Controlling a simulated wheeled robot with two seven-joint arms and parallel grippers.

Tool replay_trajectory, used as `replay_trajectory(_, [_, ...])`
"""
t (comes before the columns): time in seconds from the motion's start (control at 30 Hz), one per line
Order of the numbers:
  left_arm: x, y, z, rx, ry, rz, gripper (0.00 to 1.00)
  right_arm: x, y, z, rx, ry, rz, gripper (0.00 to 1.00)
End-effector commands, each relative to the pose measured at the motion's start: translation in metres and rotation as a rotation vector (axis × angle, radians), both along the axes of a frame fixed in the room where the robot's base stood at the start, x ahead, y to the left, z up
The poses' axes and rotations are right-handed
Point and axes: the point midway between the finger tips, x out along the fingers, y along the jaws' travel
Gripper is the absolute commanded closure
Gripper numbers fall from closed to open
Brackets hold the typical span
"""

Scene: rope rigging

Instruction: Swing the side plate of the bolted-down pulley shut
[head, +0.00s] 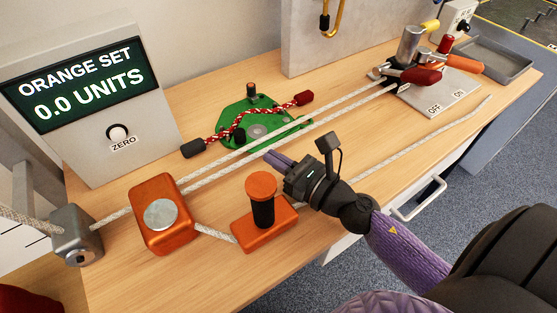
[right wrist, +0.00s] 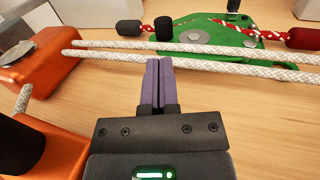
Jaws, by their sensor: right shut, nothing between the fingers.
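The green pulley (head: 268,113) lies flat on the bench behind two pale ropes, with a silver disc (head: 257,131) and dark posts on it. A red-and-white rope (head: 226,131) crosses it, with a black end on the left and a red end on the right. In the right wrist view the green plate (right wrist: 228,45) shows at the top, partly behind the pale ropes. I cannot tell its side plate's exact angle. My right gripper (head: 268,156) is shut and empty in front of the pulley, its fingertips (right wrist: 160,62) near the front pale rope (right wrist: 110,56). My left gripper is not in view.
An orange block (head: 150,237) and an orange base with a black post (head: 262,239) stand in front left. The display box (head: 120,155) reads 0.0 units. A lever clutch on a plate (head: 440,104) and a grey tray (head: 520,66) stand at right.

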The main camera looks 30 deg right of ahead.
Motion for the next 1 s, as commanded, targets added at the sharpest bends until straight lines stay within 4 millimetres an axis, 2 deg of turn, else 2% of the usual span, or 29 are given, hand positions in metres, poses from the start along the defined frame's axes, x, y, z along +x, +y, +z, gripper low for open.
replay_trajectory(0.07, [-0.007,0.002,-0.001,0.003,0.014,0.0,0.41,-0.005,-0.003,-0.001,0.002,0.001,0.003,1.0])
replay_trajectory(0.17, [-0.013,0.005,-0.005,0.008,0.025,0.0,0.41,-0.018,-0.02,-0.004,0.009,0.007,0.035,1.0])
replay_trajectory(0.3, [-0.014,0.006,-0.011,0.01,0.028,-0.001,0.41,-0.05,-0.049,-0.005,0.009,0.005,0.107,1.0])
replay_trajectory(0.43, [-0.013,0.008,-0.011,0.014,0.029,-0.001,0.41,-0.063,-0.058,-0.002,0.003,-0.001,0.141,1.0])
replay_trajectory(0.57, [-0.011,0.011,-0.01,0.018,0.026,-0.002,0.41,-0.047,-0.049,0.001,0.004,-0.006,0.146,1.0])
replay_trajectory(1.0, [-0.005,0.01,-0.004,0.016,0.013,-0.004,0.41,0.035,-0.003,0.001,0.003,-0.005,0.143,1.0])
